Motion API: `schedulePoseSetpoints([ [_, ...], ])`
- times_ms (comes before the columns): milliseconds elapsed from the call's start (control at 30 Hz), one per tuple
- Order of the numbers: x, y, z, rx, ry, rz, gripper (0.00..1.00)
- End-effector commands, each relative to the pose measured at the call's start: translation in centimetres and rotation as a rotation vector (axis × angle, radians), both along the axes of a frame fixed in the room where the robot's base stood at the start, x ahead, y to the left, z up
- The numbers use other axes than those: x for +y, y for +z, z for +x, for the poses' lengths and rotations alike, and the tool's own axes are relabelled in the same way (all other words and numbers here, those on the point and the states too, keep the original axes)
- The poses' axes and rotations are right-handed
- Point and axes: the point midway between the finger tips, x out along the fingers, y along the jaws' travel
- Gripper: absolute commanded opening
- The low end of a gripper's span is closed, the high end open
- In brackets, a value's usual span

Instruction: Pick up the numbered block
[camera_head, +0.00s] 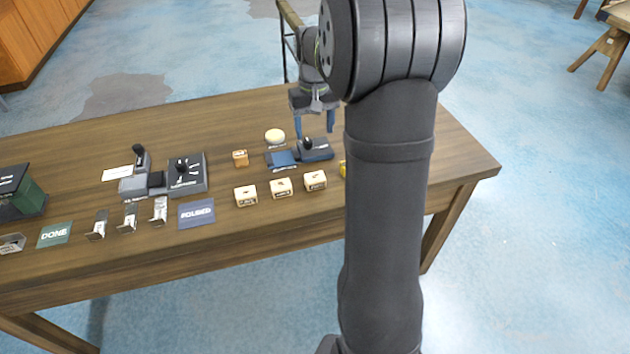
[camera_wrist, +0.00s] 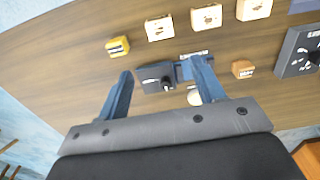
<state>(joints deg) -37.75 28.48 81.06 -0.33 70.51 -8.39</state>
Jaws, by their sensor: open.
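Three pale wooden blocks with dark markings stand in a row: left (camera_head: 246,195), middle (camera_head: 281,187) and right (camera_head: 316,180). In the wrist view they run along the top (camera_wrist: 159,28). A small tan block (camera_head: 240,158) stands behind the row. A yellow block (camera_wrist: 118,47) is mostly hidden behind my arm in the head view. The markings are too small to read, so I cannot tell which block is the numbered one. My gripper (camera_head: 315,129) is open and empty above the dark switch box (camera_head: 314,148), with blue fingers (camera_wrist: 162,68) apart.
A blue pad (camera_head: 281,160) and a cream round object (camera_head: 275,136) are beside the switch box. Left are a grey lever device (camera_head: 187,175), small metal stands (camera_head: 129,217), a "PAUSED" card (camera_head: 197,213) and a green "DONE" card (camera_head: 54,234). The table's right end looks clear.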

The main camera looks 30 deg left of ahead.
Motion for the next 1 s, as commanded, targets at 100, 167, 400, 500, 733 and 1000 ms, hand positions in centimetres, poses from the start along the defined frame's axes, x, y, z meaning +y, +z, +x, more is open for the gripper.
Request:
schedulePoseSetpoints([
  [100, 0.6, -0.4, -0.7, -0.011, 0.139, -0.034, 0.62],
  [167, 1.1, -0.7, -1.2, -0.021, 0.266, -0.065, 0.62],
  [400, 3.4, -1.8, -3.5, -0.038, 0.930, -0.244, 0.62],
  [500, 4.2, -2.1, -4.2, -0.030, 1.171, -0.318, 0.62],
  [733, 5.3, -2.2, -5.2, -0.004, 1.489, -0.420, 0.62],
  [1000, 4.5, -5.3, -4.4, 0.006, 1.530, -0.434, 0.62],
])
